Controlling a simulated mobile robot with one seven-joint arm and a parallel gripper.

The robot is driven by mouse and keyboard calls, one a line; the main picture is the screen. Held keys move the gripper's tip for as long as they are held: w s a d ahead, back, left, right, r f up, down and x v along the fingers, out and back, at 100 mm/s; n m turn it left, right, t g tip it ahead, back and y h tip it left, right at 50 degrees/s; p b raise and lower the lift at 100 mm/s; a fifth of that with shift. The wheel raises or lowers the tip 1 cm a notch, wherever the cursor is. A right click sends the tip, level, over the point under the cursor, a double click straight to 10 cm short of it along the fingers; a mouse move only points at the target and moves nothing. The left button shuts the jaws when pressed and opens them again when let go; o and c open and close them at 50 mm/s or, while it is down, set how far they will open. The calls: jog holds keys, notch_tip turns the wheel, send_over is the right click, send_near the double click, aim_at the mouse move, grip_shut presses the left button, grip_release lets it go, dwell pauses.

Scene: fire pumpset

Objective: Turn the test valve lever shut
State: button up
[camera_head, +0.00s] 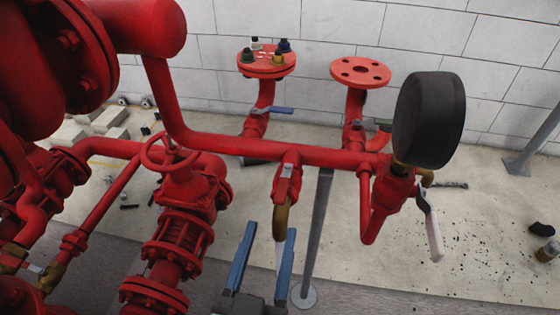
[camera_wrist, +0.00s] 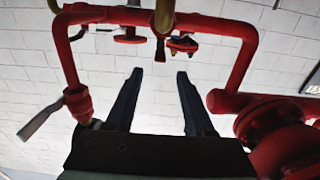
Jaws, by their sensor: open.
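I cannot tell for sure which lever is the test valve's. A red valve (camera_head: 287,170) with a curved brass part (camera_head: 280,218) hangs from the middle of the red pipe. A pale strip (camera_head: 278,255) shows below the brass part. My gripper (camera_head: 269,229) is open and empty, its two blue-grey fingers pointing up, one on each side of the brass part in the picture. In the wrist view my gripper (camera_wrist: 158,74) is open, with the brass part (camera_wrist: 163,18) beyond the fingertips. A white lever (camera_head: 432,225) hangs at the right; it also shows in the wrist view (camera_wrist: 40,120).
A black gauge (camera_head: 428,120) stands above the white lever. A grey post (camera_head: 317,235) stands right of my gripper. A red handwheel valve (camera_head: 185,190) is on the left.

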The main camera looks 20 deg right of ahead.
aim_at(286, 172)
jog(key=p+x, duration=0.2)
jog(key=x, duration=1)
jog(key=shift+w+d, duration=0.25)
jog(key=shift+w, duration=0.05)
grip_shut()
dwell(0.9)
